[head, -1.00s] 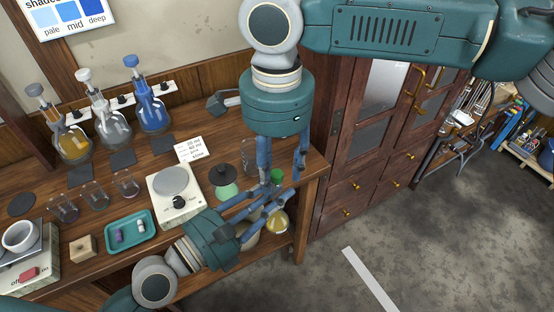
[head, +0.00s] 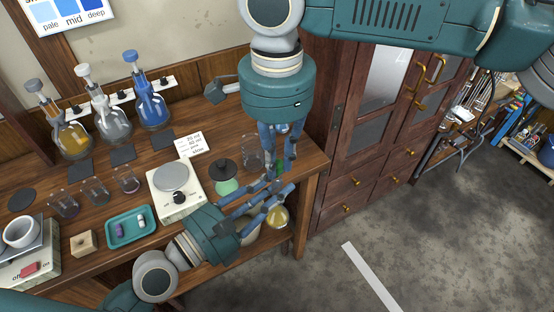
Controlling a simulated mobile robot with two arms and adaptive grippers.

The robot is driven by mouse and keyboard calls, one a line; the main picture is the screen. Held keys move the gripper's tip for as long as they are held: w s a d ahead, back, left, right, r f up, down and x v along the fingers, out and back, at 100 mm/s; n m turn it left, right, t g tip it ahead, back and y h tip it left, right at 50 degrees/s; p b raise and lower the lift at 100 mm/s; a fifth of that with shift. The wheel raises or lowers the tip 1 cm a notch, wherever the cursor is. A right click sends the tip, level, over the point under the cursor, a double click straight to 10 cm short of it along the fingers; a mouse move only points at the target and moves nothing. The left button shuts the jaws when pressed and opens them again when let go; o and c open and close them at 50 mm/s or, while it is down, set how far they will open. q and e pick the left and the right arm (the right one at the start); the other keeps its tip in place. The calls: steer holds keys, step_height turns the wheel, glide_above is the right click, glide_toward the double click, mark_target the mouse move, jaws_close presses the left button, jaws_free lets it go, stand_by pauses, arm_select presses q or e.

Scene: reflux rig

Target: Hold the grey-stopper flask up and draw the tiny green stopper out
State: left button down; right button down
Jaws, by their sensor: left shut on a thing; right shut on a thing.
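My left gripper (head: 268,203) reaches in from the lower left, its blue fingers shut around the neck of a small round flask (head: 277,217) with yellow liquid, by the table's right front edge. The fingers hide most of the neck. The tiny green stopper (head: 279,166) shows just above. My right gripper (head: 278,168) points down from above, its fingers shut on the green stopper and partly hiding it. A flask with a grey top (head: 70,138) and amber liquid stands at the back left.
Flasks with white (head: 110,125) and blue (head: 153,108) tops stand along the back. A white-topped stirrer or scale (head: 176,190), a dark-lidded green jar (head: 226,178) and a clear beaker (head: 251,150) stand left of my grippers. A teal tray (head: 131,228) lies further left. Open floor lies right.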

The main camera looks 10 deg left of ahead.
steer(key=shift+r, duration=1.35)
arm_select(q)
steer(key=shift+r, duration=0.1)
steer(key=shift+r+p, duration=0.5)
steer(key=shift+p, duration=0.1)
arm_select(e)
steer(key=shift+r, duration=0.1)
arm_select(q)
steer(key=shift+f, duration=0.1)
